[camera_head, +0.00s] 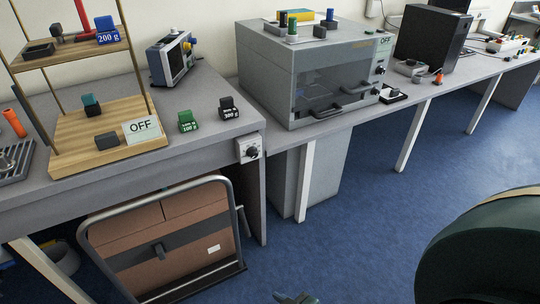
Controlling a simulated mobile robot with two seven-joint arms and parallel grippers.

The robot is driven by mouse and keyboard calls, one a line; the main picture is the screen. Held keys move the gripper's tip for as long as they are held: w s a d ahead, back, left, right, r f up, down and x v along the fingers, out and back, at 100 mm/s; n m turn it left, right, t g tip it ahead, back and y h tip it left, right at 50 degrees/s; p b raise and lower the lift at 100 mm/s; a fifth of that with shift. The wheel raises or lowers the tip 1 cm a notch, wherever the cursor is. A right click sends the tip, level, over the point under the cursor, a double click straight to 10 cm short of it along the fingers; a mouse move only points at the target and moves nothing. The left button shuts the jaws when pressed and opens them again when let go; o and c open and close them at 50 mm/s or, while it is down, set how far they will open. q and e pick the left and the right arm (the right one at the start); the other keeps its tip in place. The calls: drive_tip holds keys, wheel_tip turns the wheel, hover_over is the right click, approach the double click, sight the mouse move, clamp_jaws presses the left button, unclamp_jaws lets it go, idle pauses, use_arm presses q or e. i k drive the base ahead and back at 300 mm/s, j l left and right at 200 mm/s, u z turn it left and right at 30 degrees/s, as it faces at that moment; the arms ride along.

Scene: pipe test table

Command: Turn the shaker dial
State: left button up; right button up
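A dark round dial (251,152) sits on a small white plate on the front edge of the left table, near its right corner. The wooden two-level stand (85,145) on that table, which looks like the shaker, carries an OFF sign (141,128) on its lower board. I cannot read the dial's setting at this size. Neither gripper can be made out. A small dark piece (296,298) is cut off at the bottom edge, and I cannot tell what it is.
A green weight (187,121) and a black weight (229,107) stand on the table above the dial. A grey oven-like box (318,75) stands to the right. A brown case with a metal frame (168,240) is below the table. A large dark green rounded shape (485,250) fills the lower right.

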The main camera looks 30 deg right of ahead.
sight(252, 152)
drive_tip(key=k+l+z, duration=0.15)
drive_tip(key=l, duration=0.95)
drive_tip(key=l+z, duration=0.15)
drive_tip(key=l, duration=0.95)
drive_tip(key=i+l, duration=0.2)
drive_tip(key=i, duration=0.3)
drive_tip(key=i+l+z, duration=0.1)
drive_tip(key=i+l, duration=0.15)
drive_tip(key=i, duration=0.2)
